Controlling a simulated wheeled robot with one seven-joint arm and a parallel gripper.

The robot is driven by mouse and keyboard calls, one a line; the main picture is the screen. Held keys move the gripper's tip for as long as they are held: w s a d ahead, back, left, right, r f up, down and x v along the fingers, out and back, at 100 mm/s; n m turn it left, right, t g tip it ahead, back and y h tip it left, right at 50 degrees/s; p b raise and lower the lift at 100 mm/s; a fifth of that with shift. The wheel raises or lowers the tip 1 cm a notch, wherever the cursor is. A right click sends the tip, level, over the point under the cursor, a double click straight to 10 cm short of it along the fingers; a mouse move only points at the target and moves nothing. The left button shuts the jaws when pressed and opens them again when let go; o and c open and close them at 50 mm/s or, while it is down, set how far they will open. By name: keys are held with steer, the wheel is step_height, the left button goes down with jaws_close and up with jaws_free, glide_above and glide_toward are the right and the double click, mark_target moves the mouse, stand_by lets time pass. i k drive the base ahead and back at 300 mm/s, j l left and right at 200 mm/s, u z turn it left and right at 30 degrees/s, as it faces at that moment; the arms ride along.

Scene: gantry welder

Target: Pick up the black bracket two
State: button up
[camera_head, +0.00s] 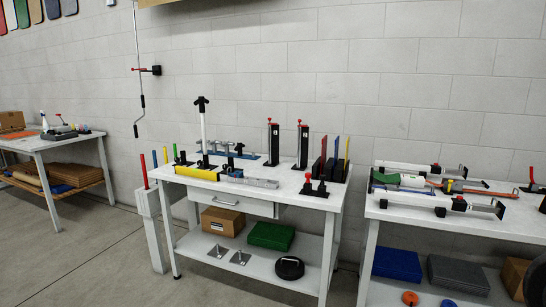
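Two tall black brackets with red tops stand upright near the back of the middle white table. One is the left bracket (273,143), the other the right bracket (302,146). They look alike, and I cannot tell from any marking which is number two. They stand apart from each other with a gap between them. My gripper is not in view.
The white table (228,187) also holds a yellow bar (196,172), a grey metal bar (252,182), a black rack (330,170) right of the brackets and a small red-knobbed black piece (309,187). A right table (485,223) carries clamps. Floor (95,260) at front left is clear.

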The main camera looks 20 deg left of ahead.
mark_target(200, 101)
steer(key=i+j, duration=0.2)
steer(key=j, duration=0.15)
steer(key=i+j, duration=0.15)
steer(key=j, duration=0.2)
steer(key=i+j, duration=0.2)
steer(key=j, duration=0.15)
steer(key=i+j, duration=0.15)
steer(key=j, duration=0.25)
steer(key=i+j, duration=0.2)
steer(key=j, duration=0.15)
steer(key=i+j, duration=0.15)
steer(key=j, duration=0.2)
steer(key=i+z, duration=0.05)
